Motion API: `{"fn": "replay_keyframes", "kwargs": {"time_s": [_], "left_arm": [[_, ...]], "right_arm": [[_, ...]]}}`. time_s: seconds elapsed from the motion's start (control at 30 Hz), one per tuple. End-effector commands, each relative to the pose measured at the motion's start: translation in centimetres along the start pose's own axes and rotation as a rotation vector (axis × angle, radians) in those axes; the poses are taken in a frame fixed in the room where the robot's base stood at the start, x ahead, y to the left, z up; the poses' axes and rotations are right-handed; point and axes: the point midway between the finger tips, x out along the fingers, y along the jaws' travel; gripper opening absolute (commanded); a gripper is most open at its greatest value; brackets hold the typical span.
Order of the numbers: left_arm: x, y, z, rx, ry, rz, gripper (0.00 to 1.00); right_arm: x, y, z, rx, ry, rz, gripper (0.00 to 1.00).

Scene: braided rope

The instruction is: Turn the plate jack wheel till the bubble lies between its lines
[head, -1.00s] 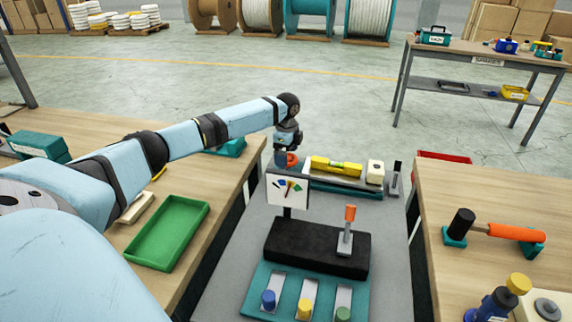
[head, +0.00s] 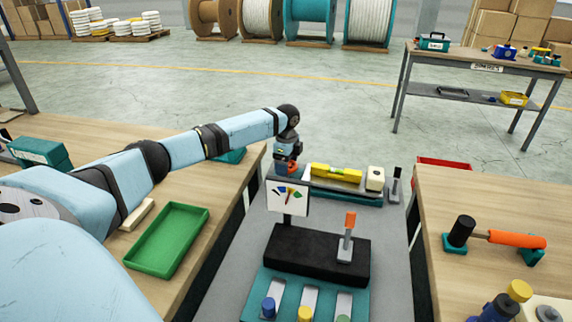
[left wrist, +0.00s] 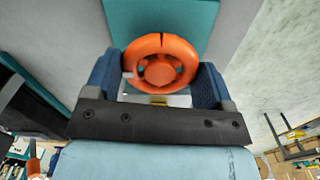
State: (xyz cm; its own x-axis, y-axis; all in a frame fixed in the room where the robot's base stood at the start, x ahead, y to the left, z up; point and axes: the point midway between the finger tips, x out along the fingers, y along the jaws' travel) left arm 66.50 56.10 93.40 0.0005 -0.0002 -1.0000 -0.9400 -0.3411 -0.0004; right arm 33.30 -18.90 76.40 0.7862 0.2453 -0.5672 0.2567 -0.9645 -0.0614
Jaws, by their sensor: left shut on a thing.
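The orange plate jack wheel (left wrist: 159,72) has a dark mark at its top rim in the left wrist view. My left gripper (left wrist: 161,78) is shut on it, one blue finger at each side. In the head view the wheel (head: 294,168) is partly hidden by my left gripper (head: 287,163). It sits at the left end of the levelling plate (head: 350,187). A yellow spirit level (head: 322,169) with a small greenish vial lies on the plate. The bubble and its lines are too small to make out. My right gripper is not in view.
A white gauge card (head: 288,205) stands just in front of the wheel. An orange-tipped lever (head: 348,230) rises from a black block nearer me. A cream block (head: 375,178) is on the plate's right end. A green tray (head: 166,240) lies on the left bench.

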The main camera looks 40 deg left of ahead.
Motion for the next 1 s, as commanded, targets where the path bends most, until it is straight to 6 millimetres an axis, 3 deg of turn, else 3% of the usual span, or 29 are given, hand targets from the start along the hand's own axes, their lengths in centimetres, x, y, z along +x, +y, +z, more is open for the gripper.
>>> {"fn": "replay_keyframes", "kwargs": {"time_s": [0.23, 0.63, 1.0], "left_arm": [[-0.1, 0.1, 0.0, 0.271, -0.001, 0.002, 0.54], [-0.1, 0.0, -0.1, 0.342, 0.000, 0.001, 0.54], [-0.1, 0.0, 0.0, 0.667, -0.001, -0.001, 0.54]], "right_arm": [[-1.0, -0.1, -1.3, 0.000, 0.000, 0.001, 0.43], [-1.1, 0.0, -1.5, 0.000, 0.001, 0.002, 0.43], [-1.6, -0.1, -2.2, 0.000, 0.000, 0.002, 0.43]]}}
